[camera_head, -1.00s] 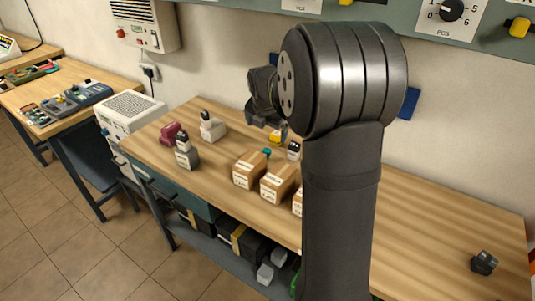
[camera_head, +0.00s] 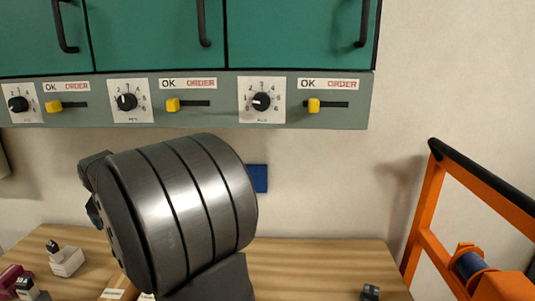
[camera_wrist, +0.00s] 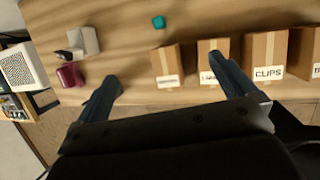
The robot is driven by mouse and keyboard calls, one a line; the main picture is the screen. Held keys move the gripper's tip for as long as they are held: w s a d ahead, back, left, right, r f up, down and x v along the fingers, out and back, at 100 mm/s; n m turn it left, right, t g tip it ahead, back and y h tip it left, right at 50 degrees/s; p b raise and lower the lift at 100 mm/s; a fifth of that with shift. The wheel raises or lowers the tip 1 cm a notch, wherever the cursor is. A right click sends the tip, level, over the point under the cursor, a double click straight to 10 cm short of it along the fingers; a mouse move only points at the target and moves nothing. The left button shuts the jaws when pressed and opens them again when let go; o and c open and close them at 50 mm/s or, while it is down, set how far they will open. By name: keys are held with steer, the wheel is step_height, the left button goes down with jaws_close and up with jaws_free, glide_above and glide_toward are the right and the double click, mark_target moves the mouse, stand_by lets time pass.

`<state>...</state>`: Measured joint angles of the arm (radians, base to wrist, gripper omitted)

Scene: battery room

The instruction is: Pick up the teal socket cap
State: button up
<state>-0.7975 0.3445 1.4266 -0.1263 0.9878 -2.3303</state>
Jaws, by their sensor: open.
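The teal socket cap (camera_wrist: 158,22) lies on the wooden bench (camera_wrist: 125,35) near the top of the wrist view, behind the row of cardboard boxes. In the head view now it is not visible. In the head view my dark arm covers much of the bench, and the fingers cannot be made out there.
Labelled cardboard boxes, including a left one (camera_wrist: 167,66) and one marked CLIPS (camera_wrist: 268,55), stand near the right finger. A maroon object (camera_wrist: 70,75) and a grey-white block (camera_wrist: 85,40) are at left. An orange frame (camera_head: 425,215) stands right of the bench.

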steer(key=shift+c, duration=0.2)
steer(key=c, duration=1)
steer(key=w+a+f+m+g+h, duration=0.1)
steer(key=w+a+f+m+g, duration=0.2)
steer(key=m, duration=0.5)
steer(key=w+a+f+m+g+h, duration=0.1)
steer(key=w+a+f+m, duration=0.15)
steer(key=w+m, duration=0.4)
steer(key=shift+m, duration=0.95)
steer(key=f, duration=0.4)
steer(key=s+f, duration=0.1)
steer(key=f, duration=0.7)
steer(key=shift+s+d+f, duration=0.25)
steer(key=shift+s, duration=0.1)
steer(key=shift+w+a+f, duration=0.1)
steer(key=shift+w+f, duration=0.1)
steer(key=shift+f, duration=1.15)
steer(key=shift+w+a+f, duration=0.1)
steer(key=shift+w+f, duration=0.05)
steer(key=shift+f, duration=1.2)
steer(key=shift+c, duration=0.2)
